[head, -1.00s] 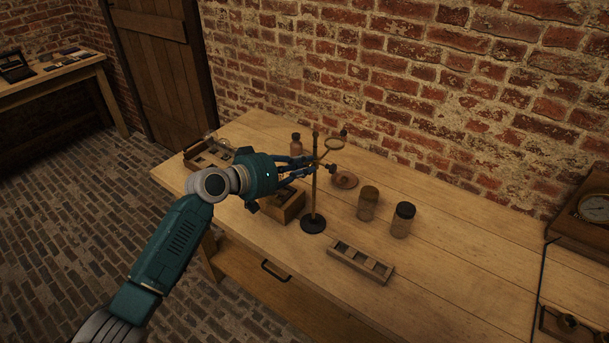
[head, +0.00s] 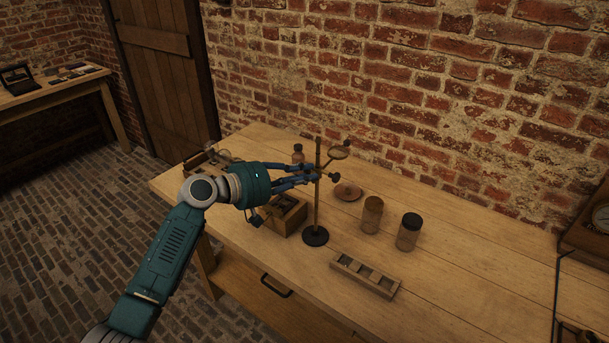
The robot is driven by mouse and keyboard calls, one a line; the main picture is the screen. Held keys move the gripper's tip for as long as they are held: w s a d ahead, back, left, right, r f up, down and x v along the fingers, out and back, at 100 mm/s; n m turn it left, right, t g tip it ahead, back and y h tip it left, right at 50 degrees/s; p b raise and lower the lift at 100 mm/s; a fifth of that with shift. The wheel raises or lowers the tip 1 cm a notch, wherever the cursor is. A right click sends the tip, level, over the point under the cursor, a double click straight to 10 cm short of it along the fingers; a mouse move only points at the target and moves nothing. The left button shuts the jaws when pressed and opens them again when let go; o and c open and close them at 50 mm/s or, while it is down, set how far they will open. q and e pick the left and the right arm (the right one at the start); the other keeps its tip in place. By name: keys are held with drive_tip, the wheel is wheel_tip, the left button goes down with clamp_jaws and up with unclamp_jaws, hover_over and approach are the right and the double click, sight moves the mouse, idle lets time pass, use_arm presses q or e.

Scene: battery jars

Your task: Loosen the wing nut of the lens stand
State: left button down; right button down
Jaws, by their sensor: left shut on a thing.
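The lens stand (head: 317,212) stands upright on the table, a thin rod on a round dark base, with a ring-shaped lens holder (head: 340,153) on an arm near its top. My left gripper (head: 313,175) comes in from the left at the upper part of the rod. Its fingers are shut at the clamp, where the wing nut sits. The wing nut itself is too small and too covered by the fingers to make out. A small dark knob (head: 334,176) shows just right of the rod. My right gripper is not in view.
Two jars, one brown-topped (head: 372,215) and one black-lidded (head: 409,232), stand right of the stand. A compartmented wooden tray (head: 352,278) lies in front. A wooden box (head: 290,222) sits under my left gripper. A small round dish (head: 348,192) and a bottle (head: 298,153) are behind.

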use_arm(q)
drive_tip(key=shift+a, duration=0.1)
drive_tip(key=c, duration=1.8)
unclamp_jaws()
drive_tip(key=shift+w+a, duration=0.1)
drive_tip(key=v, duration=1.2)
drive_tip(key=shift+f, duration=0.1)
